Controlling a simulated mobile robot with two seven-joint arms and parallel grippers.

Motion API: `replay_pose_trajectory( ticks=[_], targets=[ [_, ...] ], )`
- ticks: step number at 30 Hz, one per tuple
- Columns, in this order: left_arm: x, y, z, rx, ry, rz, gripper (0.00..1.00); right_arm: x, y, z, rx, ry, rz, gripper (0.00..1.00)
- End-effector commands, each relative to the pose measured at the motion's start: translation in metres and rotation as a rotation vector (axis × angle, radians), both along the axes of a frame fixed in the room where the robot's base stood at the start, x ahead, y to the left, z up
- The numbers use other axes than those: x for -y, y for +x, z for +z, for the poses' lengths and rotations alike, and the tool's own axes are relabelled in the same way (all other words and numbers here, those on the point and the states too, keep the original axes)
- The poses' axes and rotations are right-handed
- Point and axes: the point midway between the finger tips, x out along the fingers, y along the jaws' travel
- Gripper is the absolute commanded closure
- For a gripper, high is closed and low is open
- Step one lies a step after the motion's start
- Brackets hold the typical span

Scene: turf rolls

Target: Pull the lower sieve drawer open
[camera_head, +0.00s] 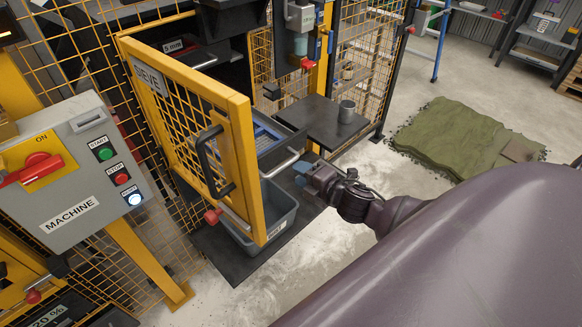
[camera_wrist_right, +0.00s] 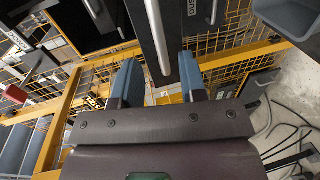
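The lower sieve drawer (camera_head: 292,146) is a dark drawer behind the yellow mesh door; part of its blue inside shows from above. A silver bar handle (camera_head: 280,165) runs along its front. My right gripper (camera_head: 303,174) is just right of this handle, with blue fingertips. In the right wrist view the right gripper (camera_wrist_right: 158,80) is open and empty, its two blue fingers apart. The silver handle bar (camera_wrist_right: 156,38) lies ahead, in line with the gap between them; contact does not show. An upper drawer marked 3 mm (camera_head: 173,46) sits higher. My left gripper is not in view.
The yellow mesh door marked SIEVE (camera_head: 245,160) stands open left of the drawer, with a black handle. A grey bin (camera_head: 284,222) sits below. Floor to the right is clear up to green turf (camera_head: 455,135).

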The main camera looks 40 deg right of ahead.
Motion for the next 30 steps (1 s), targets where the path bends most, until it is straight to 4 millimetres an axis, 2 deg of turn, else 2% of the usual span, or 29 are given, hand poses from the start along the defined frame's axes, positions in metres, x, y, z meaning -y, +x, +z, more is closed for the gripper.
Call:
replay_pose_trajectory(
  ticks=[3, 10, 30],
  targets=[
    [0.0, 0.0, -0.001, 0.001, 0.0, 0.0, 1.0, 0.003, -0.018, 0.003, -0.001, -0.001, -0.001, 0.61],
    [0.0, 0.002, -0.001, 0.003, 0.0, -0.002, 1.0, 0.006, -0.037, 0.007, 0.0, -0.001, -0.001, 0.61],
    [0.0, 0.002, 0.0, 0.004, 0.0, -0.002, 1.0, 0.006, -0.04, 0.008, 0.0, 0.0, 0.0, 0.61]
  ],
)
